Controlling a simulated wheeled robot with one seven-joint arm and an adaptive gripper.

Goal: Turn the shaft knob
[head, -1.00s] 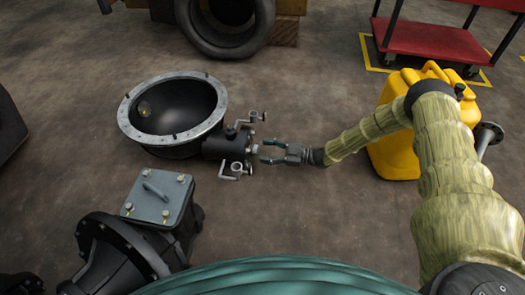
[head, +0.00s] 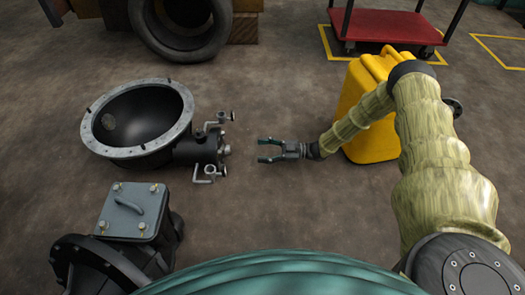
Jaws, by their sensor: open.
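The shaft knob (head: 226,150) is a small light metal end piece on the right end of a dark housing (head: 188,150). The housing joins a round black bowl-shaped casing (head: 139,117) with a grey bolted rim, lying on the floor. Small metal crank levers stick out behind and in front of the knob. A gap of floor shows between the fingertips and the knob, and nothing is between the fingers.
A yellow jerrycan (head: 371,105) stands right behind my forearm. A grey-lidded black gearbox (head: 131,212) sits at the lower left. A tire (head: 180,28) and a red cart (head: 385,28) stand at the back. The floor between knob and jerrycan is mostly clear.

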